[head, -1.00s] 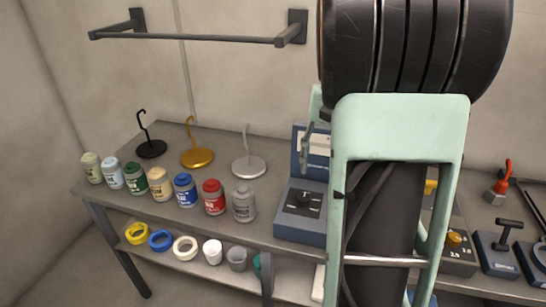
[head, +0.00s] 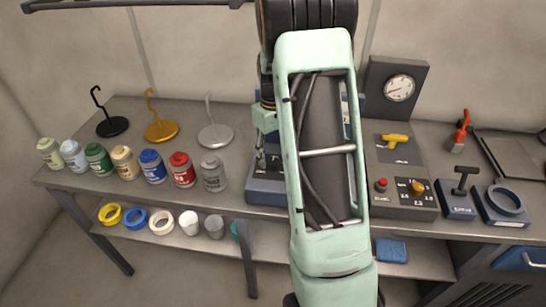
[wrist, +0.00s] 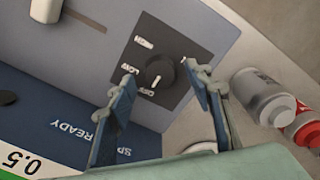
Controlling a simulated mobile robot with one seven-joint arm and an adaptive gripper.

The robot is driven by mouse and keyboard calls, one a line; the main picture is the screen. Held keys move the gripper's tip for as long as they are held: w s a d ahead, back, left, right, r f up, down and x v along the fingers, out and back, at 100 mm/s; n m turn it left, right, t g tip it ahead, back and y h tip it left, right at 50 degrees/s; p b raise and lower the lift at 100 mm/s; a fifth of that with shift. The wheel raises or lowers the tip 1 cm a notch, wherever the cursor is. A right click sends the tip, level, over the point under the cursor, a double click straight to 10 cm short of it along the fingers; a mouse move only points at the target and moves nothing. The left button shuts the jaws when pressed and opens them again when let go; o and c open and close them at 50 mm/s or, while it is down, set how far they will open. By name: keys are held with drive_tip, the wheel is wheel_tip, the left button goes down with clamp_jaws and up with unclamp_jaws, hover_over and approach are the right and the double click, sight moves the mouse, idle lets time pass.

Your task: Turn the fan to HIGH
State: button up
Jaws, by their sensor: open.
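The fan control is a blue box with a black dial plate (wrist: 178,45) and a round black knob (wrist: 160,70), seen upside down in the wrist view. The knob's white mark points toward the lowest label in the picture, which looks like OFF. LOW is beside it, and a further label above is hard to read. My gripper (wrist: 160,82) is open, with a finger on either side of the knob in the picture; I cannot tell its height above it. In the head view the blue box (head: 262,195) is partly hidden by my arm, with my gripper (head: 262,160) over it.
Several paint jars, including a grey one (head: 212,174), stand left of the box. Hook stands (head: 215,136) are behind them. Right of my arm is a grey panel with a gauge (head: 399,88), a yellow handle (head: 394,140) and knobs. A dark rail (head: 135,3) hangs above.

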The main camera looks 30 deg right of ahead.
drive_tip(key=shift+f, duration=0.9)
drive_tip(key=shift+c, duration=0.3)
drive_tip(key=c, duration=1.1)
